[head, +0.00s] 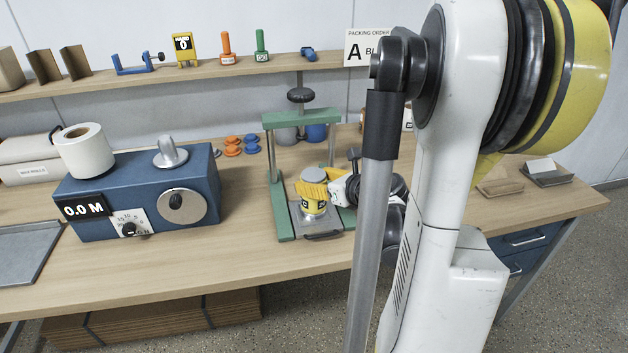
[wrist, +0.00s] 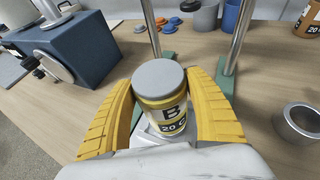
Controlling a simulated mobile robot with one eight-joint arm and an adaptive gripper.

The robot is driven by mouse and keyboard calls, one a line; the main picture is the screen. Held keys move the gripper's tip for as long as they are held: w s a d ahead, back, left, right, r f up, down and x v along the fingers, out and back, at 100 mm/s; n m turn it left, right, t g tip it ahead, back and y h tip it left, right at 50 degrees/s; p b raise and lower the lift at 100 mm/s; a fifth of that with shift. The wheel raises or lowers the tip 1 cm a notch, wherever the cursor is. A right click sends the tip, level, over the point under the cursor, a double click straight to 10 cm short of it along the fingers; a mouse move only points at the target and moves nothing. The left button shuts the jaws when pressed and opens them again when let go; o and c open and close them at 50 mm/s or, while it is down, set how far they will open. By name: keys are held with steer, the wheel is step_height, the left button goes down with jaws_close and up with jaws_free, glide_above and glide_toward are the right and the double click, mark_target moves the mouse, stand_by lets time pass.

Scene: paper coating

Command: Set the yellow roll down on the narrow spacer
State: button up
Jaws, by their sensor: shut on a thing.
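The yellow roll (wrist: 163,108), with a grey top and a dark "B 20 G" label, stands upright between the yellow fingers of my gripper (wrist: 163,82). The fingers are shut on its sides. In the head view my gripper (head: 313,189) holds the roll (head: 316,208) inside the green press (head: 281,205), low over its grey base plate (head: 332,222). A silvery rim shows just under the roll in the head view; I cannot tell whether it is the narrow spacer, or whether the roll touches it. The roll hides what is beneath it in the wrist view.
The press posts rise close beside my gripper. A hollow metal cylinder (wrist: 302,122) stands on the bench to the right in the wrist view. A blue machine (head: 140,200) stands left of the press. Bare bench (head: 235,250) lies between them.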

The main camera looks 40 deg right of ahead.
steer(key=shift+f, duration=0.1)
stand_by(0.5)
steer(key=o, duration=1.4)
steer(key=shift+c, duration=0.2)
steer(key=v, duration=1.2)
